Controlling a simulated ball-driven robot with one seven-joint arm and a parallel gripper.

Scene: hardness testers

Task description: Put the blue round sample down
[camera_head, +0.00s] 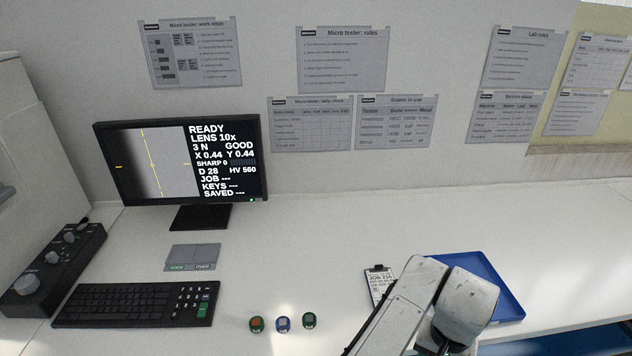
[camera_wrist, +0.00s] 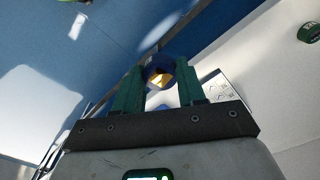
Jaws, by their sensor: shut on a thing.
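My gripper (camera_wrist: 160,80) shows in the wrist view with its two green fingers shut on a blue round sample (camera_wrist: 152,76). The sample has a shiny gold-coloured face and sits between the fingertips. In the head view my arm hides the gripper and the held sample. Another small blue round piece (camera_head: 283,324) stands on the bench in the head view, between an orange-topped dark green one (camera_head: 256,324) and a green one (camera_head: 309,320). I cannot tell how high the held sample is above the surface beneath it.
A blue tray (camera_head: 478,268) lies at the right, partly behind my arm. A clipboard (camera_head: 379,285) lies left of it. A monitor (camera_head: 184,160), keyboard (camera_head: 137,305), grey pad (camera_head: 192,257) and knob box (camera_head: 50,270) stand at the left.

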